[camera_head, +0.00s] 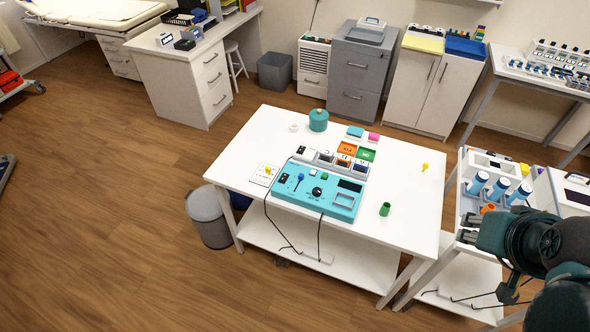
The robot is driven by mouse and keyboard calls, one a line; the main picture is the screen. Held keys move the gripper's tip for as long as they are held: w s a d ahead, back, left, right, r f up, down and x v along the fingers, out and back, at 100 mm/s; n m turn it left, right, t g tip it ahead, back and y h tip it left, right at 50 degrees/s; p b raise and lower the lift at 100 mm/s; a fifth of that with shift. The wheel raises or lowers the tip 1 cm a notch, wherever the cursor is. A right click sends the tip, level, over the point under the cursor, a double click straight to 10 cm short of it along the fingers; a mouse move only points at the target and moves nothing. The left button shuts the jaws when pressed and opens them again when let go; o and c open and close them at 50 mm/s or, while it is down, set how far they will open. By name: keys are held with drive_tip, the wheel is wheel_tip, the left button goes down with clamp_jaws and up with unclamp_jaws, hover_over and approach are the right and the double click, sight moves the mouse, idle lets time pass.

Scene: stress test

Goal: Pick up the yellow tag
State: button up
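A small yellow object that looks like the yellow tag (425,167) lies on the right part of the white table (232,165), near its right edge. It is apart from the things around it. A second, smaller yellow spot shows on a white card (263,175) at the left of the table. My dark teal arm is at the lower right, over the side cart and well to the right of the tag. I cannot make out my gripper's fingers clearly, nor whether they are open or shut. I see nothing held.
A teal device (318,191) with cables and several coloured boxes fills the table's middle. A green cup (385,209) stands in front of the tag, and a pink block (374,136) lies behind and left of it. Blue bottles (476,183) stand on the cart to the right.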

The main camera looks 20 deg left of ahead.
drive_tip(key=shift+w+a, duration=0.1)
drive_tip(key=w+a+r+n+g+y, duration=0.1)
drive_tip(key=w+a+r+n+g, duration=0.15)
drive_tip(key=w+a+n, duration=1.1)
drive_tip(key=n+g+h, duration=0.1)
drive_tip(key=n+g, duration=0.4)
hover_over(268, 171)
drive_tip(key=w, duration=0.1)
wheel_tip(268, 171, down, 30)
drive_tip(key=shift+d+r+b, duration=0.1)
drive_tip(key=shift+r+b, duration=0.15)
drive_tip(key=shift+b, duration=0.2)
drive_tip(key=shift+a+f, duration=0.2)
drive_tip(key=shift+s, duration=0.1)
drive_tip(key=shift+f, duration=0.1)
